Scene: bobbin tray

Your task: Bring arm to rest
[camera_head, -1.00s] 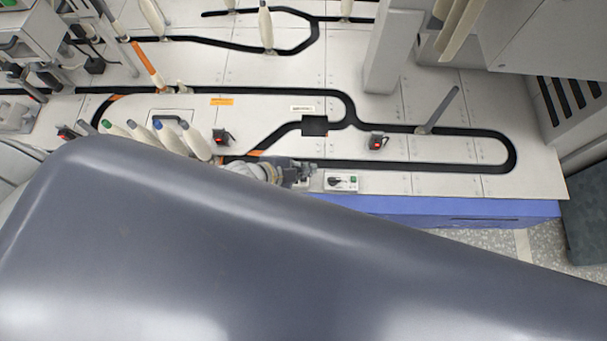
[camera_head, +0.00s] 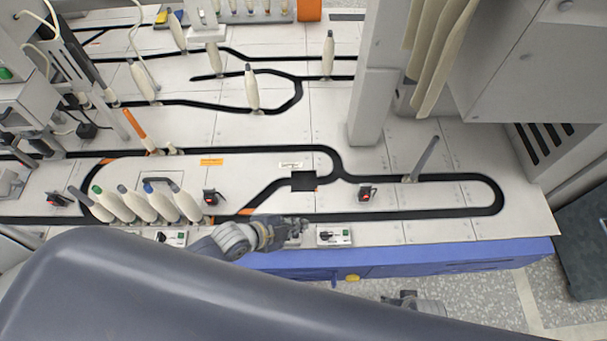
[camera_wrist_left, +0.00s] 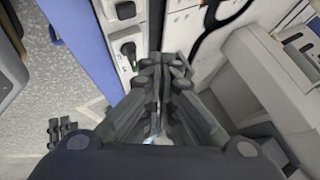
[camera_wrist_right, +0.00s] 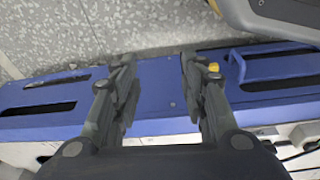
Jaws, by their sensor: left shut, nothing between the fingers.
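My left gripper (camera_head: 297,231) is above the front edge of the white worktable (camera_head: 440,229), close to a small switch box (camera_head: 333,235). In the left wrist view its fingers (camera_wrist_left: 161,65) are together with nothing between them. My right gripper (camera_wrist_right: 157,68) shows in the right wrist view with its fingers apart and empty, over the blue front of the table (camera_wrist_right: 155,95). In the head view it (camera_head: 405,298) is low, in front of the table, partly hidden by my large grey arm link.
Several cream bobbins (camera_head: 135,205) with coloured tips lean in a row at the left. Black track runs across the table. A grey post (camera_head: 425,158) and a white column (camera_head: 375,105) stand at the right. Speckled floor (camera_head: 470,285) lies in front.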

